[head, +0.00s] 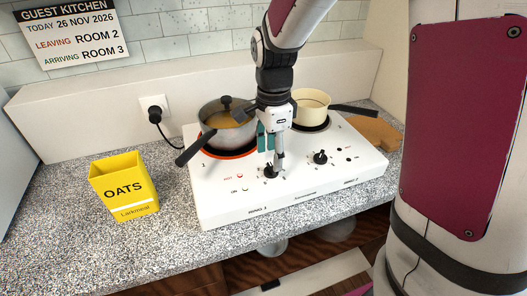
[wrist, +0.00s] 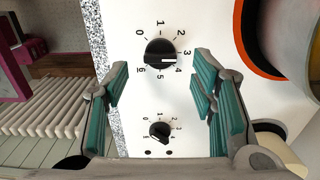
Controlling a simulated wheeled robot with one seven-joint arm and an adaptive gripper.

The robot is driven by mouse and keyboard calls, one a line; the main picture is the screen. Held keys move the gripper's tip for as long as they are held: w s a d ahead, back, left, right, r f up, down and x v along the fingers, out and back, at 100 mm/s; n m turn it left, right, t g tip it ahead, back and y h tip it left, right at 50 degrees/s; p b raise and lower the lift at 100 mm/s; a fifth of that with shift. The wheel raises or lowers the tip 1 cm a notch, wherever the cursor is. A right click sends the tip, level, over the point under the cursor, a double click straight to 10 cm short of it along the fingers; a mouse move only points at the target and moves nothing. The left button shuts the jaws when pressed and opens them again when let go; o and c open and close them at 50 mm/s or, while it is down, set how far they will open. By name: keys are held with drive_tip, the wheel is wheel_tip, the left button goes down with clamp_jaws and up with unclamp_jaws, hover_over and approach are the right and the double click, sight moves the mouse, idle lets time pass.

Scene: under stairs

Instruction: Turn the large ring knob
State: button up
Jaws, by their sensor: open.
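The large ring knob (head: 269,172) is the black left knob on the white hotplate's front, below the larger left ring (head: 228,153). In the wrist view the knob (wrist: 160,52) has a dial from 0 to 6, and its white mark points right, between 3 and 4. My gripper (head: 275,160) reaches down over this knob. In the wrist view my gripper (wrist: 159,88) is open, with teal pads left and right of the knob and a gap on each side. The knob appears slightly above the line between the fingertips. The head view partly hides the fingertips.
The second knob (head: 320,157) is to the right. A steel pot (head: 230,134) stands on the orange-rimmed left ring, its handle jutting front-left. A cream pan (head: 311,108) stands on the right ring. A yellow oats box (head: 124,187) is at left; a wooden board (head: 377,132) is at right.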

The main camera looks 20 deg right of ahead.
sight(271, 167)
drive_tip(key=shift+f, duration=1.6)
drive_tip(key=c, duration=1.1)
drive_tip(key=shift+c, duration=0.2)
